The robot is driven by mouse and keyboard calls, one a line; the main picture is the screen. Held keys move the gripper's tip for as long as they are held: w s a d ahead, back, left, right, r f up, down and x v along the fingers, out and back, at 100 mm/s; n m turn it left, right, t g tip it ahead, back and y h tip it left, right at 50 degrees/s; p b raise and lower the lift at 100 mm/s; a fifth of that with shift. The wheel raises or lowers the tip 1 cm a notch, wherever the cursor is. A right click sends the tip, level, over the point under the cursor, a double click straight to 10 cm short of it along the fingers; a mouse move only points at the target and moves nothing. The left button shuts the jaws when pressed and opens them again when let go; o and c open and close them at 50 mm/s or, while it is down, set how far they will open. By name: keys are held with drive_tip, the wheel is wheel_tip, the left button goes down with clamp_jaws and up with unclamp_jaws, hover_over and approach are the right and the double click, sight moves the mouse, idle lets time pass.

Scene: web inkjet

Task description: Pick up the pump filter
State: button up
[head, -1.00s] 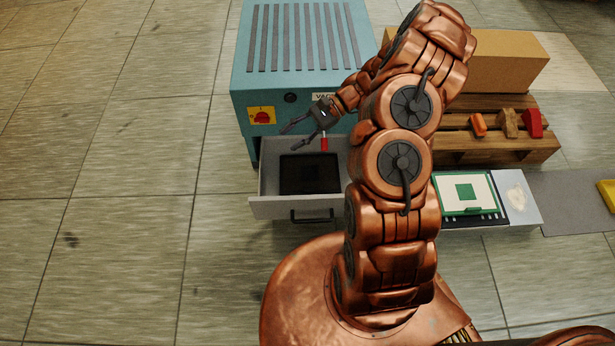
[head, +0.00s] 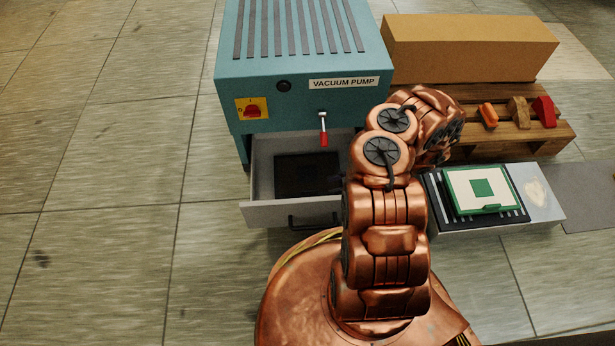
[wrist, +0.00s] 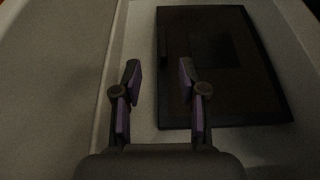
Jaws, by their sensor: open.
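A flat dark square panel (head: 305,175), which looks like the pump filter, lies in the open grey drawer (head: 262,160) of the vacuum pump. In the wrist view the panel (wrist: 225,70) has a raised square in its middle and a thin raised strip along its left edge. My gripper (wrist: 159,68) is open and empty, with its fingertips seen on either side of the panel's left edge, near the strip. I cannot tell how high it is above the panel.
The teal vacuum pump (head: 300,90) with a red-handled lever (head: 323,135) stands over the drawer. A green-framed white panel (head: 483,190) lies on a dark ribbed tray at right. A wooden pallet (head: 480,135) with colored pieces and a cardboard box (head: 470,48) stand behind.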

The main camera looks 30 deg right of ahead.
sight(312, 190)
drive_tip(key=shift+b+x, duration=0.35)
drive_tip(key=shift+x, duration=0.9)
drive_tip(key=b+x, duration=0.2)
drive_tip(key=x, duration=0.2)
drive_tip(key=shift+w+f+b, duration=0.2)
drive_tip(key=shift+w+b, duration=0.05)
drive_tip(key=shift+b, duration=0.1)
drive_tip(key=shift+w+a, duration=0.1)
drive_tip(key=shift+a, duration=0.25)
drive_tip(key=shift+c, duration=0.4)
clamp_jaws()
